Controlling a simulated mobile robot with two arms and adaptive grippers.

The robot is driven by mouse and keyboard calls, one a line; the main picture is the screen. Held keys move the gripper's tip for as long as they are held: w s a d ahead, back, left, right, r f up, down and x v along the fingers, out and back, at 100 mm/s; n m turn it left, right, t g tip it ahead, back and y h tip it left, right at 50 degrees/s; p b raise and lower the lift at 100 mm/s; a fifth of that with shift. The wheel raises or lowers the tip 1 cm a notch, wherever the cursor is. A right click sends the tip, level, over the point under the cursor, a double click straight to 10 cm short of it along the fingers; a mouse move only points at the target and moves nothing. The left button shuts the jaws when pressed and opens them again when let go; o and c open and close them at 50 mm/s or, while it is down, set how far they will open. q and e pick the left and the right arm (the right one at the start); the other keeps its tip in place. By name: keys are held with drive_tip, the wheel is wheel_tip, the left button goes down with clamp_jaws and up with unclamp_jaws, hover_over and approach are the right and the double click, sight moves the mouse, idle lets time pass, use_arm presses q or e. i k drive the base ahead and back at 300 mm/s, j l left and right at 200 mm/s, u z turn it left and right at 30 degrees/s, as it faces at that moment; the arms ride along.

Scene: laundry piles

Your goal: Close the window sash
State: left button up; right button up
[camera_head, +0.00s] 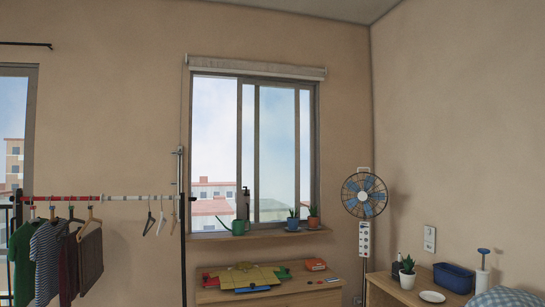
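The window (187,140) is in the middle of the back wall, with a grey frame and a rolled blind at its top. Its sash (297,150) has grey upright stiles and stands toward the right of the frame. A strip of sky shows between its right stile and the right jamb. The left part of the window is a wide bright area; I cannot tell for sure whether glass fills it. A small dark shape (246,200) shows low against the middle stile; it may be a handle or a bottle. Neither of my grippers is in view.
A green watering can (239,227), a blue pot (293,224) and an orange pot (313,222) stand on the sill (260,235). A clothes rack (120,197) stands left, a fan (364,195) right.

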sight(243, 210)
drive_tip(key=i+j+u, duration=0.35)
drive_tip(key=i, duration=0.3)
drive_tip(key=i+j+z, duration=0.1)
drive_tip(key=i, duration=0.3)
drive_tip(key=i+j+z, duration=0.15)
drive_tip(key=i, duration=0.3)
drive_tip(key=i+j+z, duration=0.1)
drive_tip(key=i, duration=0.3)
drive_tip(key=i+j+z, duration=0.1)
drive_tip(key=i, duration=0.3)
drive_tip(key=i+l+z, duration=0.15)
drive_tip(key=i+z, duration=0.95)
drive_tip(key=z, duration=0.15)
